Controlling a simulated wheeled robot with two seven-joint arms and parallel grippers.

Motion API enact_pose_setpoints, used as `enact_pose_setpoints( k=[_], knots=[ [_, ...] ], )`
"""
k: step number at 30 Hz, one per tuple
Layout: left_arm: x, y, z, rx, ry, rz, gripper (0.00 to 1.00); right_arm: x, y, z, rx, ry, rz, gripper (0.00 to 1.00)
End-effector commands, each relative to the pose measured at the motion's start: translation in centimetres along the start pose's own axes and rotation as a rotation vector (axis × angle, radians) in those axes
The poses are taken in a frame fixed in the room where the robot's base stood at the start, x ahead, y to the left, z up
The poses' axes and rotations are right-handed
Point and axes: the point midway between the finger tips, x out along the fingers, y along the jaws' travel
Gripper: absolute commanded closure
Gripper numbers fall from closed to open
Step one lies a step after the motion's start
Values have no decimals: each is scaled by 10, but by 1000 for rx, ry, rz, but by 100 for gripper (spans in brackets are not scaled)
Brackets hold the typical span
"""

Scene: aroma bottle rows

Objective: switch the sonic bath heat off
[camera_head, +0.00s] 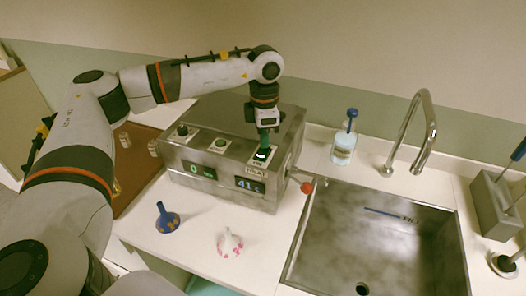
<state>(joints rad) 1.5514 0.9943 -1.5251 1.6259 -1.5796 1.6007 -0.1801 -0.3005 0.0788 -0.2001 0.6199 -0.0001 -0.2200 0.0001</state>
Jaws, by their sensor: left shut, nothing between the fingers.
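The sonic bath (222,181) is a steel box on the white counter. Its front has two displays; the left one (199,170) reads 0 and the right one (249,186) reads about 41 C. The heat control (261,155), above a HEAT label, glows green on the sloped panel. My left gripper (263,146) points down right over this control, shut and empty. Its fingertips are at or just above the control; I cannot tell whether they touch, and they hide part of it. My right gripper is not in view.
Two more controls, a left one (182,130) and a middle one (220,144), sit on the panel. A red-ended lever (307,187) sticks out at the bath's right. A blue funnel (166,219) and a pink-spotted one (229,243) stand in front. A sink (335,215) lies right.

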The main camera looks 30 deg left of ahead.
Motion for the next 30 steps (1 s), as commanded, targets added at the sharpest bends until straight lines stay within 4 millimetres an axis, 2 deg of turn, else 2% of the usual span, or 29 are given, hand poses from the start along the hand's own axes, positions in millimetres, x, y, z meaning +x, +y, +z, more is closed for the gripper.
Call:
enact_pose_setpoints(
  k=[19, 30],
  knots=[
    [7, 0, 0, 0, -1, 1, 100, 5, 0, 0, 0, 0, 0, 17],
    [-20, 0, 0, 0, 0, 0, 100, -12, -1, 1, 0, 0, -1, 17]
  ],
)
